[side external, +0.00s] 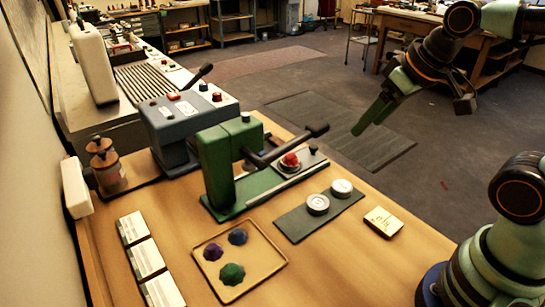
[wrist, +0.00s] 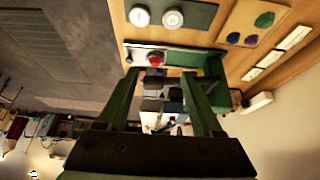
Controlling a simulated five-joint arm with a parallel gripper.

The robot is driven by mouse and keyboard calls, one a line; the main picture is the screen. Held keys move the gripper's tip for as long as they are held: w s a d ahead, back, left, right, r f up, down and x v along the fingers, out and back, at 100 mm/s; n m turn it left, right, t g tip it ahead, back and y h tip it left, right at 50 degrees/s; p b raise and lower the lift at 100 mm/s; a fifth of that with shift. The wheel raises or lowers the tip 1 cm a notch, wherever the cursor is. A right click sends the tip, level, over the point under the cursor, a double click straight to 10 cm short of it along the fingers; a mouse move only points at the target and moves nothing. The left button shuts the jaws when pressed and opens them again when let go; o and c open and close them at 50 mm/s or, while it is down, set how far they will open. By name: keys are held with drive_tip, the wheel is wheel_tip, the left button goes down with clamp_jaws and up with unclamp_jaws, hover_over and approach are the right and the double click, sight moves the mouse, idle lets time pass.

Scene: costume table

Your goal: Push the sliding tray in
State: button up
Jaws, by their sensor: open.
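A green press (side external: 228,165) with a long dark lever (side external: 285,146) stands on the wooden table. The red piece also shows in the wrist view (wrist: 155,58). My gripper (side external: 368,120) is open and empty, in the air right of the press and lever, apart from them. Its two green fingers also show in the wrist view (wrist: 160,76).
A dark plate with two pale discs (side external: 290,223) lies in front of the press. A wooden tray (side external: 275,264) holds coloured pieces. Air right of the press is clear.

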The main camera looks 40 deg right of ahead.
drive_tip(key=w+d+r+n+g, duration=0.1)
drive_tip(key=w+d+r+n, duration=0.1)
drive_tip(key=w, duration=0.4)
drive_tip(key=n+g, duration=0.5)
drive_tip(key=n, duration=0.2)
hover_over(314, 146)
wheel_tip(314, 146, down, 12)
wheel_tip(314, 146, down, 12)
drive_tip(key=shift+w+r, duration=0.1)
drive_tip(key=shift+r, duration=0.15)
clamp_jaws()
idle(0.3)
